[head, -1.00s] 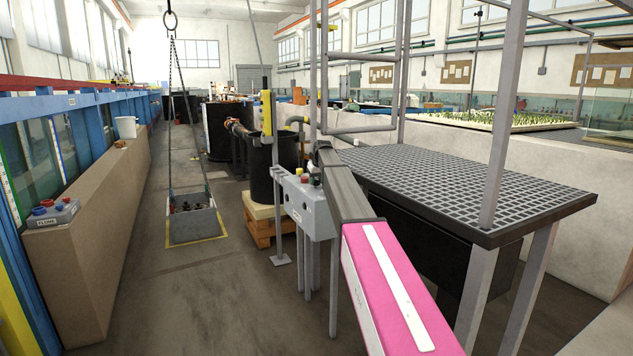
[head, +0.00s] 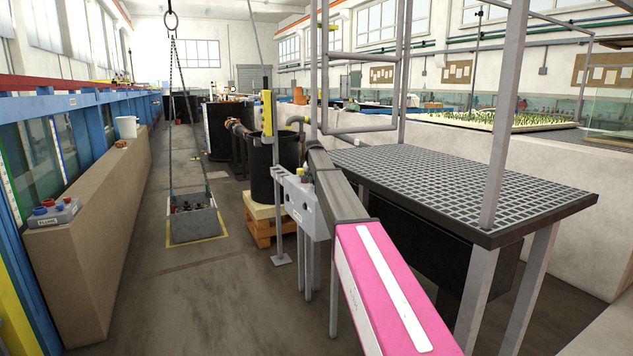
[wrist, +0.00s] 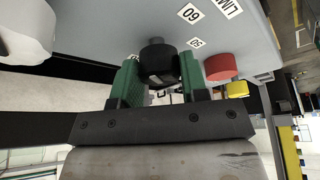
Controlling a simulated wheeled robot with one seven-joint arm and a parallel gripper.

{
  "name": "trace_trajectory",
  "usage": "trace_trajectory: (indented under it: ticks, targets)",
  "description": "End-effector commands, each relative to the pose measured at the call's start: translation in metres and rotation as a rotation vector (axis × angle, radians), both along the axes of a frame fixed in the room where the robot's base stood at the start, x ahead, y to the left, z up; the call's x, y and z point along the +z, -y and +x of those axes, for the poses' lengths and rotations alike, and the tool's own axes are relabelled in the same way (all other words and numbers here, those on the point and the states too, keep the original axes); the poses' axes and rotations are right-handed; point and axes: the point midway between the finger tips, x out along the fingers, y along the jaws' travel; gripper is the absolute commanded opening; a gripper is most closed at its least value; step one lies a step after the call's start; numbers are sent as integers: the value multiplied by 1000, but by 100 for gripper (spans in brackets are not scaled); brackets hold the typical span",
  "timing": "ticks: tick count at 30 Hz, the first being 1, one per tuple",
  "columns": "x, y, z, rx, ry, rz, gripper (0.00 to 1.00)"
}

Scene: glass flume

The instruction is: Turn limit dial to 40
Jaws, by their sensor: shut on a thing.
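In the wrist view a black round dial (wrist: 153,52) sits on the face of a grey control box (wrist: 110,25). My gripper (wrist: 161,66) has its two green fingers on either side of the dial and is shut on it. White labels reading 60 (wrist: 190,13) and 90 (wrist: 196,42) lie beside the dial, and a label starting "LIM" (wrist: 228,7) is near the top edge. The dial's pointer and the 40 mark cannot be made out. In the head view the control box (head: 296,204) stands on posts; my arm hides the gripper and dial there.
In the head view a grated table (head: 460,185) stands to the right, and a black barrel (head: 274,168) on a pallet stands behind the box.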

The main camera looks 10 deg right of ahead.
Motion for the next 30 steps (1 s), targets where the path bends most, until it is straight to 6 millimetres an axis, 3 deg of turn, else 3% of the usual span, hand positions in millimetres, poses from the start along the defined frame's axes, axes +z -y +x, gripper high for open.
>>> trace_trajectory:
  ticks: [15,16,18,30]
  targets:
    - [0,0,0,-17,-1,1,17]
    - [0,0,0,-17,-1,1,50]
    - [0,0,0,-17,-1,1,65]
    - [10,-2,-4,-16,1,1,65]
